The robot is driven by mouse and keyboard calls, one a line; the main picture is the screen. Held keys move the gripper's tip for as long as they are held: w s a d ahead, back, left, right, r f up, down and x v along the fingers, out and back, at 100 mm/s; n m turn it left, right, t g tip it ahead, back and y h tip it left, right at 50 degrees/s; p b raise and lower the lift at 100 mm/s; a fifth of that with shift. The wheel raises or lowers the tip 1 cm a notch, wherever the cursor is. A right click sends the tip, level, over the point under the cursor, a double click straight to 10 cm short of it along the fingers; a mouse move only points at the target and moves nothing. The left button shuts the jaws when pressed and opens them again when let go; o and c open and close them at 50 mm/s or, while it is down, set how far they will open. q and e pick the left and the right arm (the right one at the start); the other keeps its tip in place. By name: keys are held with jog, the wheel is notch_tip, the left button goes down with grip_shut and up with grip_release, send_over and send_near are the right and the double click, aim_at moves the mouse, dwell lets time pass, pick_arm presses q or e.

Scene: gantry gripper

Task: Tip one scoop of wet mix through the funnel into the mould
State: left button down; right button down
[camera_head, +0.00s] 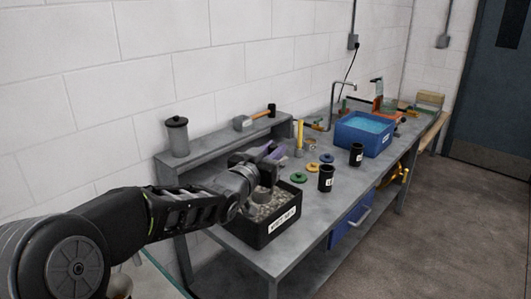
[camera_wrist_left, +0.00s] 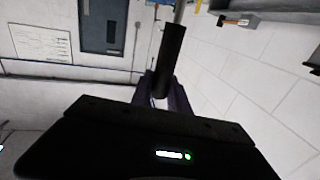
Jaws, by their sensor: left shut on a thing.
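My left gripper (camera_head: 272,154) is over the back of a black bin (camera_head: 262,236) of grey, lumpy mix (camera_head: 284,197). It is shut on a dark cylindrical handle (camera_wrist_left: 172,58), which stands between the fingers in the left wrist view; I take it for the scoop's. A grey rounded piece (camera_head: 262,195) below the gripper, at the mix, looks like the scoop's bowl; whether it holds mix cannot be told. Two black labelled cups stand on the bench, one nearer (camera_head: 326,179) and one farther (camera_head: 356,155). I cannot clearly pick out the funnel or mould. My right gripper is out of view.
Green (camera_head: 299,177), yellow (camera_head: 312,168) and blue (camera_head: 327,158) discs lie beside the cups. A yellow upright piece (camera_head: 299,136) stands behind them. A blue basin (camera_head: 360,137) is farther along. A hammer (camera_head: 254,118) and grey canister (camera_head: 177,138) are on the raised shelf. The bench's front right is clear.

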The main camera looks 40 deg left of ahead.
pick_arm(q)
jog(key=w+d+f+m+h, duration=0.1)
jog(key=w+d+f+h, duration=0.2)
jog(key=d+f, duration=2)
notch_tip(320, 180, down, 2)
jog(key=shift+d+f+m+b, duration=0.1)
jog(key=shift+d+m+b, duration=0.1)
jog(key=shift+m+b, duration=0.2)
